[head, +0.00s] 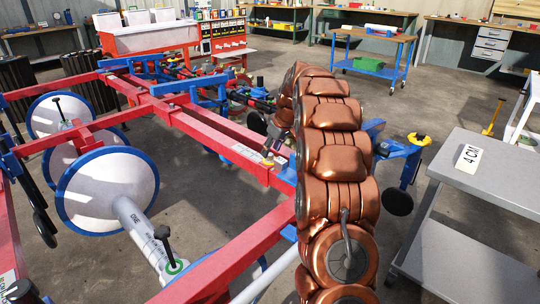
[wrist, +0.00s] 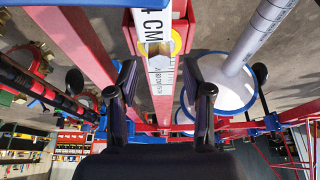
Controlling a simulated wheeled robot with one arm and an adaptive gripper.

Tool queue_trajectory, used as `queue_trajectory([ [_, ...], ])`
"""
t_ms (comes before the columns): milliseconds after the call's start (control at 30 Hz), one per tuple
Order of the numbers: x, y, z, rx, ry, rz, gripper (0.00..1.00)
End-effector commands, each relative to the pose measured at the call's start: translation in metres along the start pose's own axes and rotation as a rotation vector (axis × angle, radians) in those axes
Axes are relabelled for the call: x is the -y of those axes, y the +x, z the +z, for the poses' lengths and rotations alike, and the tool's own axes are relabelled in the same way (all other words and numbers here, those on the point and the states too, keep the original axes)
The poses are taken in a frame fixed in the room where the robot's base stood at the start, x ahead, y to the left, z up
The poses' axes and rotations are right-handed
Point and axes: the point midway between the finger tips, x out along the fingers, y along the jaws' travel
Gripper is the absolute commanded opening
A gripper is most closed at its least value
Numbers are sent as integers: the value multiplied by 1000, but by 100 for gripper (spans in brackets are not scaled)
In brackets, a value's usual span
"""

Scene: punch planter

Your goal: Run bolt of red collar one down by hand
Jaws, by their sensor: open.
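My gripper (wrist: 158,74) is open in the wrist view, its two dark fingers apart. A white strip marked "4 CM" (wrist: 155,25) shows between and beyond the fingers; I cannot tell that they touch it. In the head view my copper-coloured arm hides most of the gripper. A grey tube marked "ONE" (head: 135,218) carries a white disc with a blue rim. A black-handled bolt (head: 165,240) stands near its lower end by a green ring. I cannot tell which part is red collar one.
The red planter frame (head: 215,130) fills the left and middle. A grey bench (head: 490,175) at right holds a "4 CM" block (head: 468,157). A blue cart (head: 370,65) and workbenches stand behind. Open concrete floor (head: 310,50) lies between the frame and the back benches.

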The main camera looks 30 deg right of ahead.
Motion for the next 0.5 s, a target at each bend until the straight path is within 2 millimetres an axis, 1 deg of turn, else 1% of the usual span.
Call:
queue_trajectory([
  [33, 0, 10, 1, 1, 1, -1, 50],
  [167, -1, 21, 1, 0, 1, 0, 50],
  [433, 0, 23, 0, -1, 1, 0, 50],
  [467, 0, 22, 0, -1, 1, 0, 49],
  [500, 0, 22, 0, -1, 1, 0, 45],
])
